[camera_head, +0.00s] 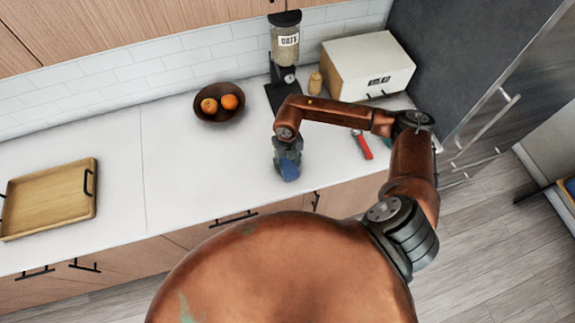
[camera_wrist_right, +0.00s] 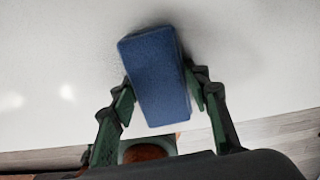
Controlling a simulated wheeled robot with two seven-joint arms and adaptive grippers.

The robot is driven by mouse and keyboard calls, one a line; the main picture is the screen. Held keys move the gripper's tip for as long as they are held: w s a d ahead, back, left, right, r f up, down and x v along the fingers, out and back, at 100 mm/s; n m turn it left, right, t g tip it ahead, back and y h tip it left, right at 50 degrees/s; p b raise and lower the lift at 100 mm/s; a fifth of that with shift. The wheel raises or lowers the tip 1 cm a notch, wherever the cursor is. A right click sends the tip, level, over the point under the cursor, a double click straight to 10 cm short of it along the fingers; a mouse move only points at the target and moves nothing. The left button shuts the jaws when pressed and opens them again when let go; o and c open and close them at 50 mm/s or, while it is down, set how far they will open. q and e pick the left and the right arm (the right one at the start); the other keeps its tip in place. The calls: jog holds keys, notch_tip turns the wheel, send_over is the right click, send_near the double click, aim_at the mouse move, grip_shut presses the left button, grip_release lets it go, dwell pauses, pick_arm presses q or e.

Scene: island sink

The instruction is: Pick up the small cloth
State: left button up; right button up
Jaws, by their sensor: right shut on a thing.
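The small cloth is a folded blue block and shows in the head view (camera_head: 289,171) at the front part of the white counter. It also shows large in the right wrist view (camera_wrist_right: 156,70), between the two fingers. My right gripper (camera_head: 286,163) reaches down over the counter and is shut on the cloth. In the wrist view the fingers of the right gripper (camera_wrist_right: 160,95) press on both sides of it. I cannot tell whether the cloth touches the counter. My left gripper is not in view.
A wooden tray (camera_head: 48,202) lies at the left. A bowl (camera_head: 218,117) with oranges, a dispenser (camera_head: 285,45) and a white bread box (camera_head: 367,62) stand along the back. A red-handled utensil (camera_head: 362,146) lies right of my gripper. The counter left of the gripper is clear.

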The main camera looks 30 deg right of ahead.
aim_at(288, 163)
jog(key=c, duration=0.6)
jog(key=shift+w+r, duration=0.1)
jog(key=shift+r, duration=0.3)
notch_tip(288, 163, up, 2)
jog(key=shift+r+b, duration=0.1)
jog(key=shift+b, duration=0.6)
jog(key=s+a+r, duration=0.2)
jog(key=r, duration=0.1)
jog(key=s+a+r, duration=0.1)
jog(key=r, duration=0.1)
jog(key=shift+a+r+b, duration=0.15)
jog(key=shift+a+b, duration=0.1)
jog(key=shift+b, duration=0.15)
jog(key=s+a+r, duration=0.1)
jog(key=s+a, duration=0.1)
jog(key=s+a+r+b, duration=0.1)
jog(key=s+a+r, duration=0.2)
jog(key=s+a, duration=0.1)
jog(key=a, duration=0.1)
jog(key=shift+s+a+r, duration=0.1)
jog(key=shift+s+r, duration=0.05)
jog(key=shift+r, duration=0.2)
